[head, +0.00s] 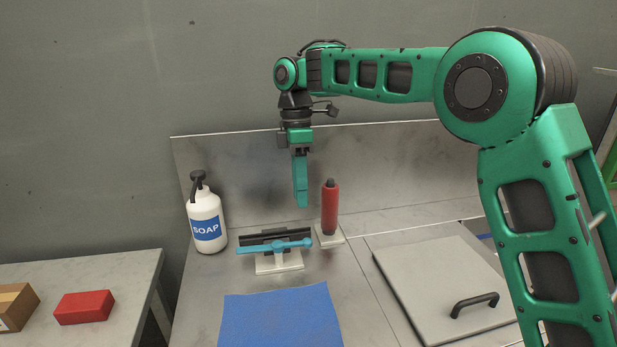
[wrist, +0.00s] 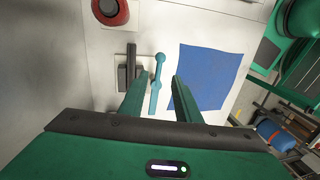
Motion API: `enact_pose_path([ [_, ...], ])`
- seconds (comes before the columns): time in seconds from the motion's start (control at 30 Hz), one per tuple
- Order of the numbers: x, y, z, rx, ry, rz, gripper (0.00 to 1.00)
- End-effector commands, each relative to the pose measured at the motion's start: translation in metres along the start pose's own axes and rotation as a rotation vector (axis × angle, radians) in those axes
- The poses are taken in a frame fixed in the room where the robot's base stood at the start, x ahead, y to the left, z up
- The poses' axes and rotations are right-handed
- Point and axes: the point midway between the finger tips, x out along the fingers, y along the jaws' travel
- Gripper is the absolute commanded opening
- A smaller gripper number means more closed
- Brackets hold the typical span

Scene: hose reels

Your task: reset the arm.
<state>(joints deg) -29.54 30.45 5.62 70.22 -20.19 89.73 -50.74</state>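My arm reaches over the metal worktop (head: 210,290) from the right, with my gripper (head: 301,203) pointing down in the head view. In the wrist view my gripper (wrist: 160,77) has its two green fingers apart, with nothing held between them. Below the fingers lies a blue bar-shaped handle (head: 275,247) against a dark block on a pale base (head: 280,264). The handle shows in the wrist view (wrist: 156,88) in the gap between the fingers, farther down than the tips. The fingertips are above it and apart from it.
A white soap bottle (head: 207,222) stands left of the handle and a red cylinder (head: 330,208) right of it. A blue mat (head: 280,318) lies in front. A hatch lid with a black handle (head: 474,304) is at right. A red block (head: 84,307) sits on the left table.

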Motion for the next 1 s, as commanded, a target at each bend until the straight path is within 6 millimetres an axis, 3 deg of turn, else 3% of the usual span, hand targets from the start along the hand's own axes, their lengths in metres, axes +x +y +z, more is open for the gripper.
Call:
enact_pose_path([
  [0.17, -0.010, -0.021, 0.071, 0.257, 0.018, 0.019, 0.30],
  [0.3, -0.011, -0.053, 0.143, 0.544, 0.041, 0.037, 0.30],
  [0.47, -0.002, -0.103, 0.219, 0.874, 0.072, 0.055, 0.30],
  [0.7, 0.029, -0.197, 0.311, 1.366, 0.123, 0.076, 0.30],
  [0.8, 0.049, -0.242, 0.339, 1.569, 0.146, 0.081, 0.30],
  [1.0, 0.100, -0.334, 0.372, 1.962, 0.194, 0.084, 0.30],
])
